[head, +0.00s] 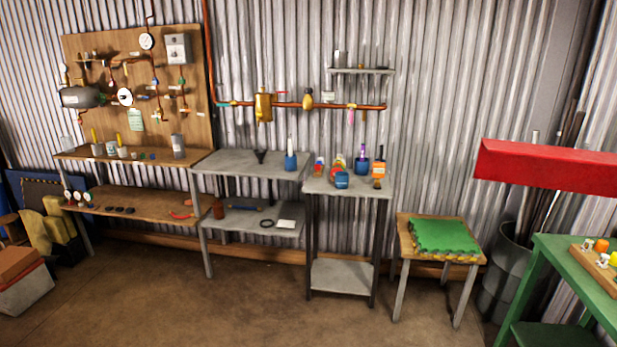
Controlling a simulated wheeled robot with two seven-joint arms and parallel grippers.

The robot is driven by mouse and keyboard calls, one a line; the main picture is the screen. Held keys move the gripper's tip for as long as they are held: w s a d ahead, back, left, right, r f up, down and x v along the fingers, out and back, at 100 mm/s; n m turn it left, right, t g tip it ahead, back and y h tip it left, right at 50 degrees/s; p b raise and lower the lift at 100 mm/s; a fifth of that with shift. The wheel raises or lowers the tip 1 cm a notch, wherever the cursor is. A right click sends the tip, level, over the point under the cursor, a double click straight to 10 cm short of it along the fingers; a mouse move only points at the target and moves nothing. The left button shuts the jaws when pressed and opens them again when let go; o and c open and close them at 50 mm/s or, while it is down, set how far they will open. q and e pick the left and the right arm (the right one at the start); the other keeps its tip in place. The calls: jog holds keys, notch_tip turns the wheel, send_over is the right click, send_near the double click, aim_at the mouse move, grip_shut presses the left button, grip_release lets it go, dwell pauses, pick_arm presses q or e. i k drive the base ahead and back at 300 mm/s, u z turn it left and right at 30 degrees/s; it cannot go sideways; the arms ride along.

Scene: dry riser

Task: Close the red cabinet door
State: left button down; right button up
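A red box-like shape (548,166) shows at the right edge of the head view, in front of the corrugated wall and cut off by the frame. It may be part of the red cabinet; I cannot tell whether a door on it is open or shut. No handle or hinge shows on it. Neither of my grippers is in view.
A green table (580,262) stands at the lower right, below the red shape. A dark bin (508,268) with long rods is behind it. A wooden stool (404,242) holds green mats (444,236). Grey tables line the wall. The floor (250,310) in front is clear.

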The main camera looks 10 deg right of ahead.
aim_at(569, 170)
jog(key=u, duration=0.05)
jog(key=i, duration=2.1)
jog(key=z, duration=1.05)
jog(key=i, duration=1.25)
jog(key=z, duration=1.2)
